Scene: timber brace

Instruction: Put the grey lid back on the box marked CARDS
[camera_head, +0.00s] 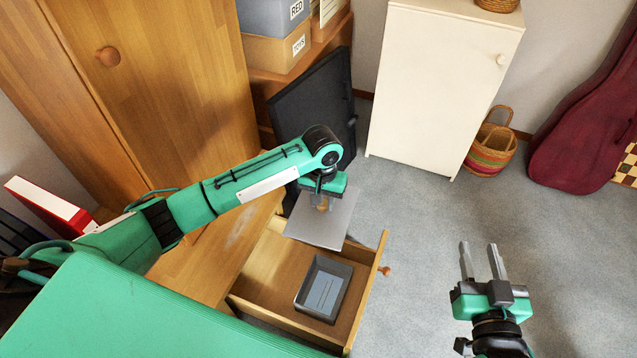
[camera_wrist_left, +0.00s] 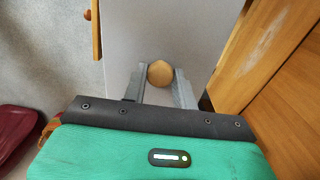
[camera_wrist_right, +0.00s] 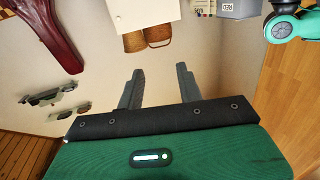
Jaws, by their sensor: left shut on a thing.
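My left gripper (camera_head: 322,196) is shut on the round wooden knob (camera_wrist_left: 160,72) of the flat grey lid (camera_head: 318,222). The lid hangs in the air over the back part of the open drawer (camera_head: 268,262); it also shows as a pale plate in the left wrist view (camera_wrist_left: 190,30). A dark grey open box (camera_head: 345,278) stands in the drawer, in front of the lid in the head view, with flat grey-blue content inside. No CARDS marking is readable on it. My right gripper (camera_head: 482,250) is open and empty over the floor at the right.
The drawer front with its knob (camera_head: 384,270) juts out over the carpet. A dark panel (camera_head: 318,95) leans behind my left arm. Boxes marked RED (camera_head: 275,15) and TOYS (camera_head: 275,52), a white cabinet (camera_head: 435,85) and a basket (camera_head: 489,148) stand behind. Open carpet lies right of the drawer.

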